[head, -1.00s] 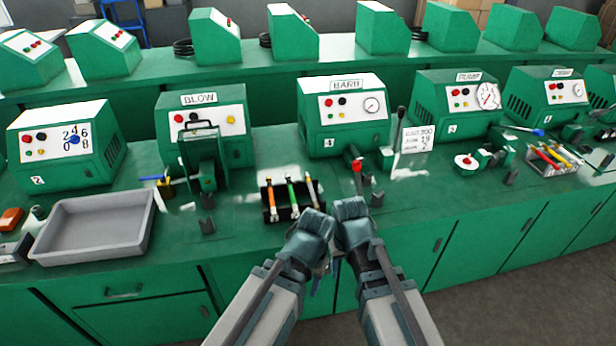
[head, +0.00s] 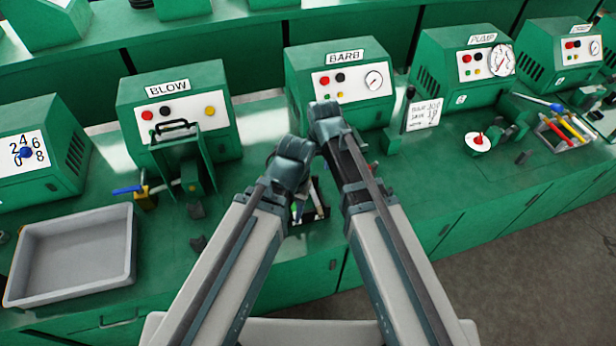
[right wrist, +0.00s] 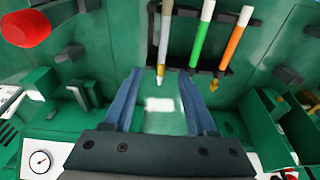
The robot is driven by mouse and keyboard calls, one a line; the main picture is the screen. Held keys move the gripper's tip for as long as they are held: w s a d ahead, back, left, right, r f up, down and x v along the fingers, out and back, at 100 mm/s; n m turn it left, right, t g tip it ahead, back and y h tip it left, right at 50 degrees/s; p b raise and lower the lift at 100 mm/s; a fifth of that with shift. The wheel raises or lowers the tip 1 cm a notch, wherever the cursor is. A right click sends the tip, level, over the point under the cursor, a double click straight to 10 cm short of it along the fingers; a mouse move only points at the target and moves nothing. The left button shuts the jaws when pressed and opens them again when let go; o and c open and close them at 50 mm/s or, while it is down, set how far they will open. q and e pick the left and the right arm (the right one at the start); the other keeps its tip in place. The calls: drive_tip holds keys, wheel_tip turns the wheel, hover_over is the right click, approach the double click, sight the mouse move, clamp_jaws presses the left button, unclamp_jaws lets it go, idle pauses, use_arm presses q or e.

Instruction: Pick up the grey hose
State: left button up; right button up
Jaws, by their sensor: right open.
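The grey hose (right wrist: 164,40) lies in a dark rack beside a green hose (right wrist: 201,35) and an orange hose (right wrist: 235,38), all with brassy tips in the right wrist view. My right gripper (right wrist: 160,74) is open and empty, its two blue-grey fingers spread, with the grey hose's tip between the fingertips in the picture; I cannot tell the height gap. In the head view my forearms hide most of the rack (head: 322,212). My left gripper (head: 290,165) is over the bench, left of the right one; its jaws are hidden.
The BARB machine (head: 345,80) stands behind the arms, the BLOW machine (head: 180,100) to its left. A grey tray (head: 70,255) lies at the left. Another rack of coloured items (head: 565,130) is at the right.

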drive_tip(key=b, duration=0.9)
hover_over(312, 191)
drive_tip(key=f, duration=0.8)
drive_tip(key=shift+d+f, duration=0.3)
drive_tip(key=shift+d, duration=0.1)
use_arm(q)
wheel_tip(312, 191, down, 8)
drive_tip(key=shift+f, duration=0.25)
wheel_tip(312, 191, down, 5)
drive_tip(key=b, duration=0.5)
drive_tip(key=shift+f, duration=0.15)
use_arm(e)
drive_tip(key=f, duration=0.5)
drive_tip(key=shift+w+a+f, duration=0.1)
drive_tip(key=shift+w+a, duration=0.1)
drive_tip(key=shift+a, duration=0.15)
clamp_jaws()
